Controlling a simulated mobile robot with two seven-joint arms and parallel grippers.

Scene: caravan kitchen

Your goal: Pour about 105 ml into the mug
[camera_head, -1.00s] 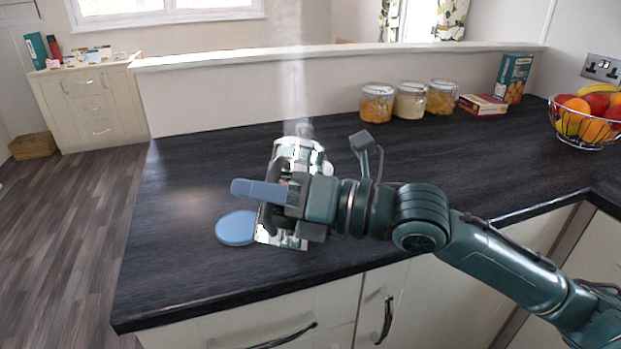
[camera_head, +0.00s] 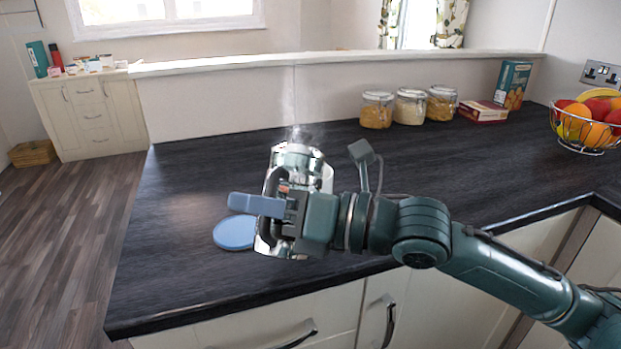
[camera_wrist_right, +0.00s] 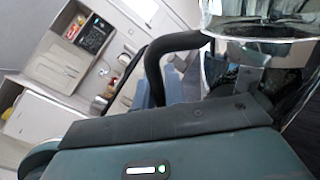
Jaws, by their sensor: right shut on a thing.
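My right gripper (camera_head: 268,203) is shut on the dark handle of a shiny metal kettle (camera_head: 311,166). The kettle is over the front of the dark counter, looks tilted, and has faint steam above its top. In the right wrist view the kettle's chrome body (camera_wrist_right: 262,50) fills the upper right, with the black handle (camera_wrist_right: 172,46) beside it. I cannot make out the mug clearly; a pale edge shows at the kettle's right side, but I cannot tell what it belongs to. Whether liquid is flowing is not visible. My left gripper is not in view.
A blue round mat (camera_head: 234,233) lies on the counter (camera_head: 180,270), partly behind the gripper and kettle. Glass jars (camera_head: 409,106), boxes (camera_head: 484,111) and a fruit basket (camera_head: 588,125) stand at the back and right. The counter's left side is clear.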

